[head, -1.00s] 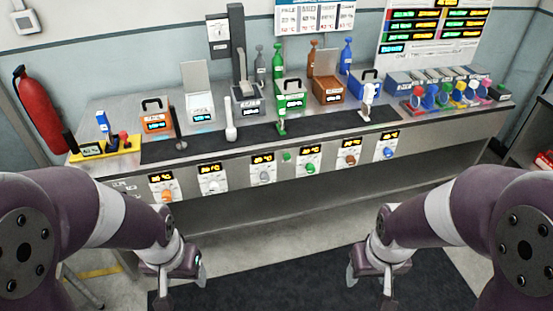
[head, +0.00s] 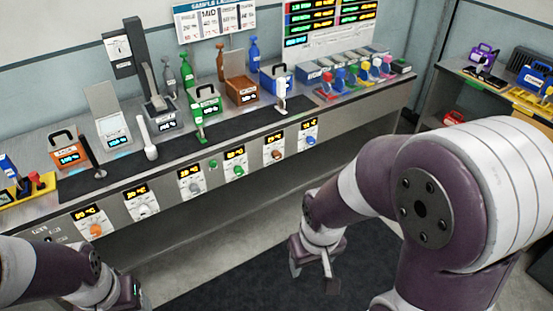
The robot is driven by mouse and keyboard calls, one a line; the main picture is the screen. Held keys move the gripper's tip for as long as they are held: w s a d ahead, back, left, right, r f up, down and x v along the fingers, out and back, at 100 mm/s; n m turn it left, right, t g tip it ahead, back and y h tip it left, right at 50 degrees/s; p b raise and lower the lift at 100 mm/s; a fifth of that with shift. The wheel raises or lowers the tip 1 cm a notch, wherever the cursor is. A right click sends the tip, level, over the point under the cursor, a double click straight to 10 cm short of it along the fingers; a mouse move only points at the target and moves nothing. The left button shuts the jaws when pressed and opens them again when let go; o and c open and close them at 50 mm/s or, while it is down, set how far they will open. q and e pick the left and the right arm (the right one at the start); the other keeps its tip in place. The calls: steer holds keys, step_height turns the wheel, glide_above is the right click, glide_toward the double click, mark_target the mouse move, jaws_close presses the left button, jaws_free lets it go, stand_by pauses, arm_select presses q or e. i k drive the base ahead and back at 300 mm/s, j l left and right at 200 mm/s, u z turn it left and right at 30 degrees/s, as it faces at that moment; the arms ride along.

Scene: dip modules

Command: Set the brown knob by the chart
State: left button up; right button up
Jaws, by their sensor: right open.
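The brown knob (head: 277,155) sits on a white panel on the bench's front face, under a small lit display. It is between the green knob (head: 238,171) and the blue knob (head: 311,140). The chart (head: 215,18), a white sheet with a blue heading and several columns, hangs on the wall behind the bench; its small print is too small to read. My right gripper (head: 312,278) is open and empty, low over the floor in front of the bench, away from the knobs. My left gripper (head: 130,301) is at the bottom edge, partly cut off; its jaws are unclear.
The orange knob (head: 96,230) and further knobs line the same front face. A brown box (head: 241,92) with a raised lid stands on the bench top. A second bench (head: 450,80) stands at the right. The floor before the knobs is clear.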

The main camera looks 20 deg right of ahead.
mark_target(276, 154)
steer(key=u, duration=1.3)
steer(key=z, duration=1.55)
steer(key=u, duration=0.25)
steer(key=i+l, duration=0.15)
steer(key=l, duration=0.25)
steer(key=i+l, duration=0.15)
steer(key=l, duration=0.25)
steer(key=i+l, duration=0.1)
steer(key=l, duration=0.3)
steer(key=i+l, duration=0.15)
steer(key=l, duration=0.25)
steer(key=i+l, duration=0.15)
steer(key=l, duration=0.25)
